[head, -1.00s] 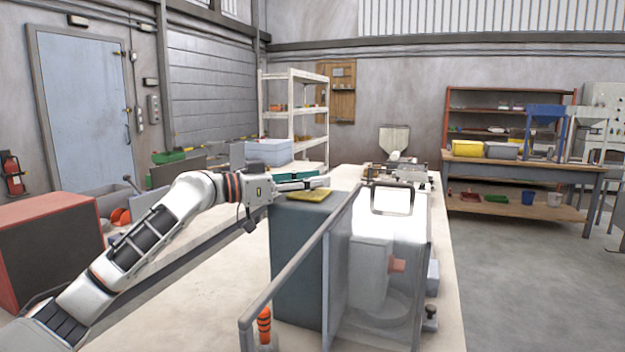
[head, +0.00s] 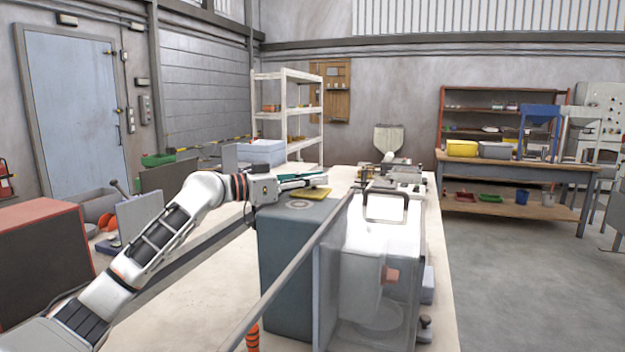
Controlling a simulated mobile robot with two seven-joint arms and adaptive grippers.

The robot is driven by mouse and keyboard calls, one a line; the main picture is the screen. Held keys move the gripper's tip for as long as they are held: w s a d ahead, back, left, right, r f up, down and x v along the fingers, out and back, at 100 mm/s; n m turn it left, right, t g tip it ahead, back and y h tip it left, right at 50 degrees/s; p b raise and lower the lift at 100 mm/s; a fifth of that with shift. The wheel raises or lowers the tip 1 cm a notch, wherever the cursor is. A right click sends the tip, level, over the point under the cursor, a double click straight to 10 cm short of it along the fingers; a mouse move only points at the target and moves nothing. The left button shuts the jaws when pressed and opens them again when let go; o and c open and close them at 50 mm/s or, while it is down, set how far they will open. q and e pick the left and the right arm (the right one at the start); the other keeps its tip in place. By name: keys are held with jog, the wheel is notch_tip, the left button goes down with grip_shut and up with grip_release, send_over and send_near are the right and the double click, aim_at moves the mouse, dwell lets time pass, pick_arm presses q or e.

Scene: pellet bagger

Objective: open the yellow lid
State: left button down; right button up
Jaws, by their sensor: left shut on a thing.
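The yellow lid (head: 314,193) is at the top of the blue-grey box (head: 290,262), near its far edge. A round ring (head: 299,204) shows on the box's top, just on the near side of the lid. My left gripper (head: 312,181) reaches in from the left over the box and is shut on the lid. Its fingers hide part of the lid's far side. I cannot tell how far the lid is tilted or lifted. My right gripper is not in view.
A clear guard with a handle (head: 385,207) stands right of the box, and a grey rail (head: 300,262) slopes across in front. A hopper (head: 388,137) stands farther back. A red-topped cabinet (head: 40,225) is at the left. Open floor lies to the right.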

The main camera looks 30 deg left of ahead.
pick_arm(q)
jog(key=c, duration=1.9)
grip_release()
jog(key=shift+s, duration=0.1)
jog(key=v, duration=1.2)
